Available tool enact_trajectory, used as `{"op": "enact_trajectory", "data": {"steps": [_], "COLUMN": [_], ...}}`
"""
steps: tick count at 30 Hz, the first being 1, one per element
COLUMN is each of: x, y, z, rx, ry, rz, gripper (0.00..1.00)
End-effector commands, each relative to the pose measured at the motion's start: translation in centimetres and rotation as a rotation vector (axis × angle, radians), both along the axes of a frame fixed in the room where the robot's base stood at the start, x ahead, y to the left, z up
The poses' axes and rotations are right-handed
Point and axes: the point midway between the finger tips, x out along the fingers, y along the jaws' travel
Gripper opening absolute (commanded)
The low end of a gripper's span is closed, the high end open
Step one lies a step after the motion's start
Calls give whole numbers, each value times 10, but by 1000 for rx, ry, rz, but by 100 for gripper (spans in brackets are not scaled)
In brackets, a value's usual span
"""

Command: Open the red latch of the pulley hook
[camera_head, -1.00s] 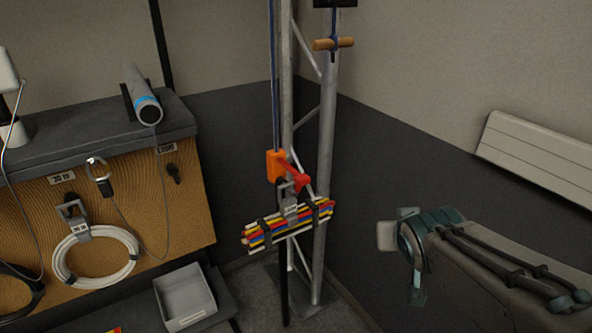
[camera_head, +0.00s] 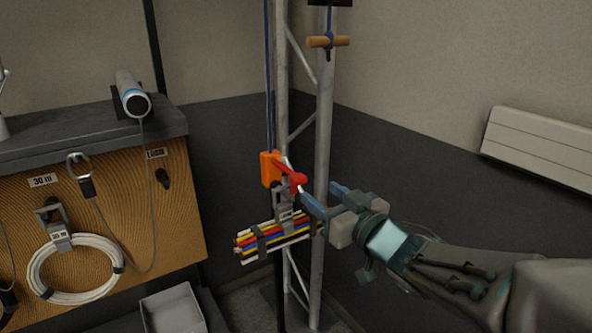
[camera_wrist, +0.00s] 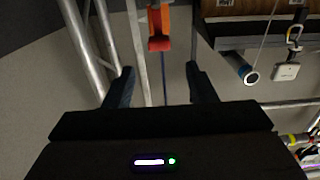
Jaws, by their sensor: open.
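The orange pulley block (camera_head: 266,170) hangs on a blue rope in front of the metal truss. Its red latch (camera_head: 290,174) sticks out to the right and slopes down to a knob. My gripper (camera_head: 322,196) is open and empty, just right of and slightly below the red knob. One finger looks close to the knob; I cannot tell whether it touches. In the wrist view the orange block (camera_wrist: 158,22) and the red latch (camera_wrist: 160,44) lie at top centre, beyond the gap between my open fingers (camera_wrist: 160,72). A grey hook (camera_head: 282,197) hangs below the block.
A bundle of coloured cables (camera_head: 270,238) hangs below the hook. Truss tubes (camera_head: 325,130) stand close behind. A wooden toggle (camera_head: 328,42) hangs above. At left are a bench (camera_head: 90,130), a coil of white cable (camera_head: 38,272) and a grey bin (camera_head: 172,310).

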Motion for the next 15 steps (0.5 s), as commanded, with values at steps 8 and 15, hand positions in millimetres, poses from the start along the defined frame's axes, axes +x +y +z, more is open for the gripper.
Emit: {"op": "enact_trajectory", "data": {"steps": [8, 15], "x": [49, 81], "y": [33, 54], "z": [-2, -1], "rx": [0, -2], "ry": [2, 1], "rz": [1, -1], "gripper": [51, 51]}}
